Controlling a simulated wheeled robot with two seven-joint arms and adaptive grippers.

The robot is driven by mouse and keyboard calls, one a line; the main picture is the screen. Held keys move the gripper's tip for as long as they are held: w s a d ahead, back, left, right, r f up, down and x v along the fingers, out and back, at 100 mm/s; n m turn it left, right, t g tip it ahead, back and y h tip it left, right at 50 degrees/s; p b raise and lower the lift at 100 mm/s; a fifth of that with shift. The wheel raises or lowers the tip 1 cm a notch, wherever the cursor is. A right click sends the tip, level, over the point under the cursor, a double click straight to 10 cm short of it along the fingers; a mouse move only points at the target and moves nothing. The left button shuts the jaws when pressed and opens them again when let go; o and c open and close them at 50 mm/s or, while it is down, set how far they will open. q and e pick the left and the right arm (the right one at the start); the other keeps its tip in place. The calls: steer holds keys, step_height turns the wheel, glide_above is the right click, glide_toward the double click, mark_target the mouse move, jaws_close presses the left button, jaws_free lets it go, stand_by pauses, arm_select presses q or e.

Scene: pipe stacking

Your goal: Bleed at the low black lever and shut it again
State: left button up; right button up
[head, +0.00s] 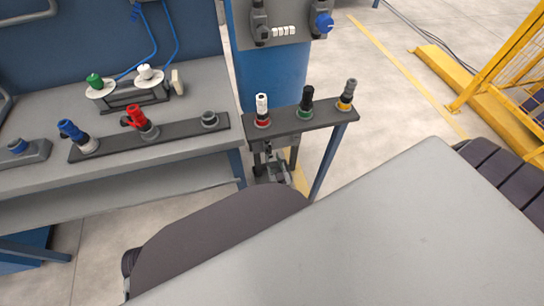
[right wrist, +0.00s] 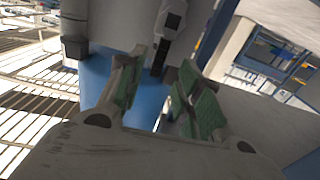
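My right gripper (right wrist: 164,66) is open in the right wrist view, its two green-padded fingers apart. A dark lever (right wrist: 160,57) hangs from a grey and black fitting (right wrist: 172,20) just beyond the gap between the fingertips. It looks free of the pads, but I cannot tell the exact distance. In the head view my right gripper (head: 277,172) shows small and partly hidden below the narrow dark shelf, near the blue tank (head: 272,78). The low lever cannot be made out there. My left gripper is not in view.
The narrow shelf (head: 326,117) over my right gripper carries white, black and grey-topped couplings. A grey workbench (head: 150,175) with more couplings stands on the left. The tank's panel (head: 292,39) bears a dark valve and a blue knob (head: 323,22). A yellow barrier (head: 500,55) stands at right.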

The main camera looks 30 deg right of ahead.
steer(key=shift+s+a, duration=0.15)
steer(key=shift+s, duration=0.35)
